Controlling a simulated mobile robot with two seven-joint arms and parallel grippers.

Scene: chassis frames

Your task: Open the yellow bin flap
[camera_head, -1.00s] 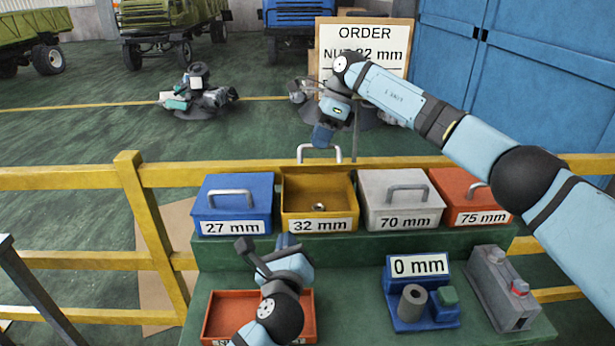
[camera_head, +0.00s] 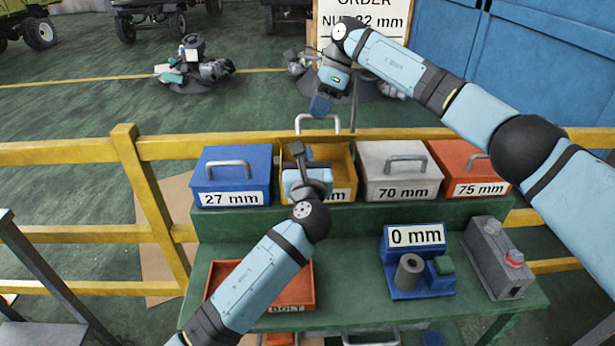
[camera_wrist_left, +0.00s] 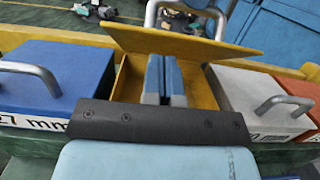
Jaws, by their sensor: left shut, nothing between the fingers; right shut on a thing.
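The yellow bin (camera_head: 347,158) stands in the row of bins, its label partly hidden by my left arm. Its flap (camera_wrist_left: 190,46) is raised and tilted back, so the bin is open at the top. My right gripper (camera_head: 320,106) is behind the bin, shut on the flap's metal handle (camera_head: 318,119). My left gripper (camera_head: 300,153) is shut and empty, over the yellow bin's opening. In the left wrist view its fingers (camera_wrist_left: 165,78) show in front of the raised flap. The bin's contents are hidden by the left gripper.
A blue 27 mm bin (camera_head: 235,180) stands to the left, a grey 70 mm bin (camera_head: 398,175) and an orange 75 mm bin (camera_head: 474,172) to the right. Below are an orange tray (camera_head: 308,288), a 0 mm gauge (camera_head: 415,265) and a grey switch box (camera_head: 495,262). A yellow rail runs behind.

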